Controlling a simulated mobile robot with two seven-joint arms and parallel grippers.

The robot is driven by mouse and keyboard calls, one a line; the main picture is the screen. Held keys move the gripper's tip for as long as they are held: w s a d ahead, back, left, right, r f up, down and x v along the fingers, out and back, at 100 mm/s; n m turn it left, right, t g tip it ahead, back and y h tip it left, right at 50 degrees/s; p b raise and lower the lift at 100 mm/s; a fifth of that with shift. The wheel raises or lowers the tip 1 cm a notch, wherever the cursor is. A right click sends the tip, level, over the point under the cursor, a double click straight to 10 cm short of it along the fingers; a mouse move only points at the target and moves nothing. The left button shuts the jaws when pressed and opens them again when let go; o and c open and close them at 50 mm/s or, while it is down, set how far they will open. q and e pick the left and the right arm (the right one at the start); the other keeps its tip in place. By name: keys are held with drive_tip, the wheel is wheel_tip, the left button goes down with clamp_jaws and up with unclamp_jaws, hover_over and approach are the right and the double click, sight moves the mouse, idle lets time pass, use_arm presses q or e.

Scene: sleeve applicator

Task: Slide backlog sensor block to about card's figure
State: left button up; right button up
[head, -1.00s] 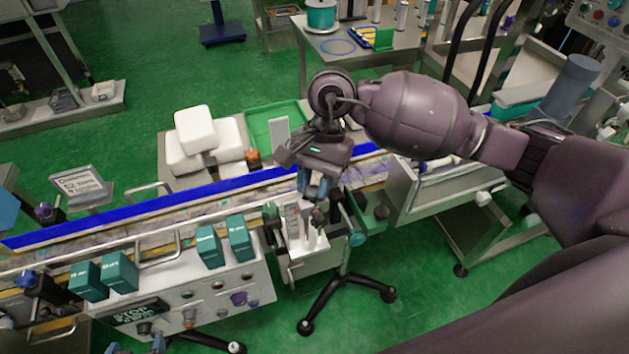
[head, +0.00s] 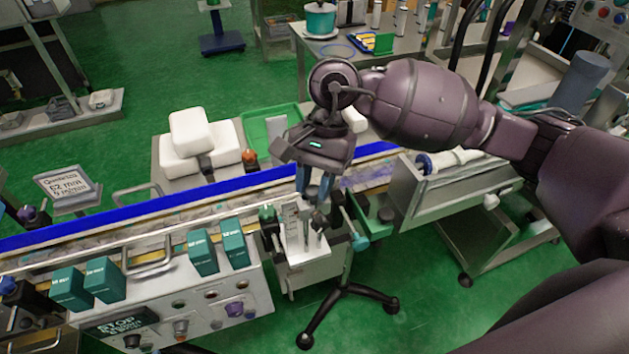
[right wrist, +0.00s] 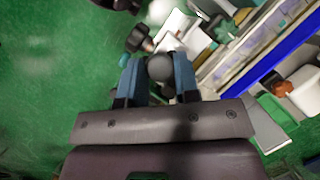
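My right gripper (head: 314,188) points down over the near side of the conveyor, above a white bracket (head: 297,250) with a pale upright marked plate. Its two blue fingers are apart; in the right wrist view (right wrist: 157,80) a dark round knob (right wrist: 160,68) shows between them. From the head view the knob (head: 317,221) seems just below the fingertips; contact is unclear. I cannot tell for certain which part is the backlog sensor block; the gripper and knob hide some of the bracket. The card (head: 68,187) stands at the left, reading roughly "62 mm", other lines blurred. My left gripper is out of view.
The conveyor's blue rail (head: 150,210) runs behind the bracket. Teal boxes (head: 202,252) stand on the near panel (head: 215,310). A teal-ended handle (head: 355,235) juts out right of the bracket. White packs (head: 190,130) and a green tray (head: 268,128) lie behind.

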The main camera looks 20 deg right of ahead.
drive_tip(key=o, duration=0.4)
drive_tip(key=shift+o, duration=0.2)
drive_tip(key=shift+w+d+r, duration=0.15)
drive_tip(key=shift+w+r, duration=0.05)
drive_tip(key=shift+r, duration=0.3)
drive_tip(key=b+v, duration=0.1)
drive_tip(key=v, duration=0.8)
drive_tip(key=shift+r, duration=0.35)
